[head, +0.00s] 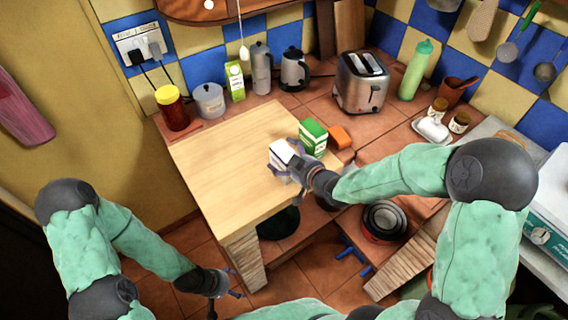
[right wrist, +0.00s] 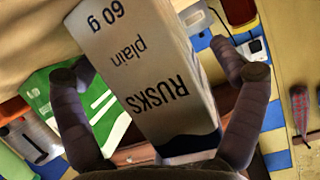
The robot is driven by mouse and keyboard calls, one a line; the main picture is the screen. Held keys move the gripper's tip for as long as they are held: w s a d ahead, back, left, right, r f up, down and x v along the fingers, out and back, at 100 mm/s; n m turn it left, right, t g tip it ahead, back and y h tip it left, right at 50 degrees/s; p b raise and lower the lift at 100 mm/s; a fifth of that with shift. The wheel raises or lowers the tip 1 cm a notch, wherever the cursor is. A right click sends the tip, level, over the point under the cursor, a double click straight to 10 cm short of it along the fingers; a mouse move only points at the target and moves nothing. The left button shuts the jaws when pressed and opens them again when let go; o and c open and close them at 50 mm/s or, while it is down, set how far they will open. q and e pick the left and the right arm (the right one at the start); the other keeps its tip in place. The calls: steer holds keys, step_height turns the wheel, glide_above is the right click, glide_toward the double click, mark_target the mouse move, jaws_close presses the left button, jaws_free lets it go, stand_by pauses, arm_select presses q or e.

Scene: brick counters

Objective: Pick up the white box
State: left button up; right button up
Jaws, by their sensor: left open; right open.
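The white box (head: 282,153) stands near the right edge of the light wooden board on the counter. In the right wrist view the white box (right wrist: 142,72) is close up and bears the words RUSKS, plain and 60 g. My right gripper (head: 286,172) is at the box, and its open fingers lie on either side of it; I cannot tell whether they touch it. The gripper also shows in the right wrist view (right wrist: 160,105). My left gripper (head: 225,296) is open and empty, low over the floor in front of the counter.
A green and white carton (head: 312,137) stands just behind the white box, with an orange block (head: 339,137) beside it. A toaster (head: 362,82), a kettle (head: 294,70) and jars line the back. The left part of the wooden board (head: 225,160) is clear.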

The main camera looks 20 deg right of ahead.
mark_target(287, 151)
steer(key=c, duration=1.3)
steer(key=shift+r+p, duration=0.3)
steer(key=shift+r, duration=0.15)
step_height(287, 151, up, 2)
steer(key=shift+r+p, duration=0.2)
steer(key=shift+p, duration=0.4)
steer(key=s+a+r+p, duration=0.1)
steer(key=s+a+r, duration=0.1)
steer(key=s+r, duration=0.1)
steer(key=s+a+r+p, duration=0.2)
steer(key=s+r, duration=0.1)
steer(key=s, duration=0.2)
steer(key=s+a+r+p, duration=0.2)
steer(key=s+r, duration=0.1)
steer(key=s, duration=0.1)
steer(key=shift+s+a+r, duration=0.1)
steer(key=shift+s+r, duration=0.2)
steer(key=shift+r, duration=0.1)
